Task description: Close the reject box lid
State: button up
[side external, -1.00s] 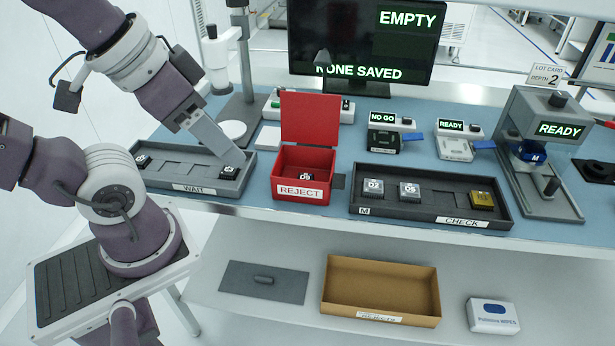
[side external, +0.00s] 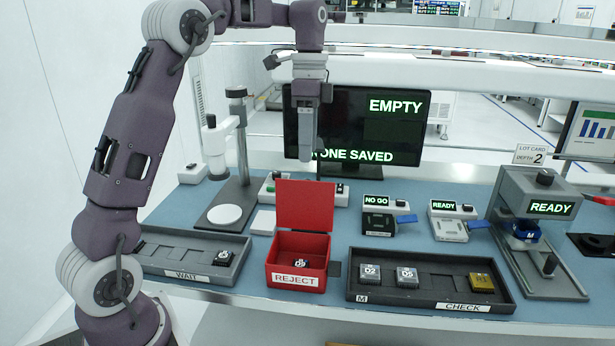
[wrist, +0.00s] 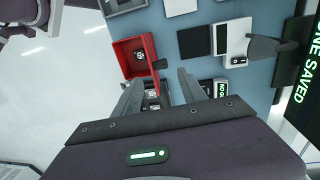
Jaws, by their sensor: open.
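The red reject box (side external: 297,277) stands on the blue bench with its red lid (side external: 305,206) raised upright at the back. A small dark chip (side external: 300,263) lies inside it. The box also shows in the wrist view (wrist: 120,62), at upper left of centre. My gripper (side external: 306,155) hangs pointing down, high above and behind the raised lid, in front of the monitor. In the wrist view my gripper's two fingers (wrist: 160,95) are apart with nothing held between them. The gripper touches neither box nor lid.
The WAIT tray (side external: 165,262) is left of the box and the CHECK tray (side external: 430,268) right of it. The monitor (side external: 400,110) is behind. A stand with a post (side external: 243,140) rises at back left. NO GO (side external: 378,222) and READY units sit behind the CHECK tray.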

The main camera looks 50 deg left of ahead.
aim_at(306, 202)
jog(key=f, duration=0.7)
jog(key=shift+s+d, duration=0.25)
grip_shut()
dwell(1.0)
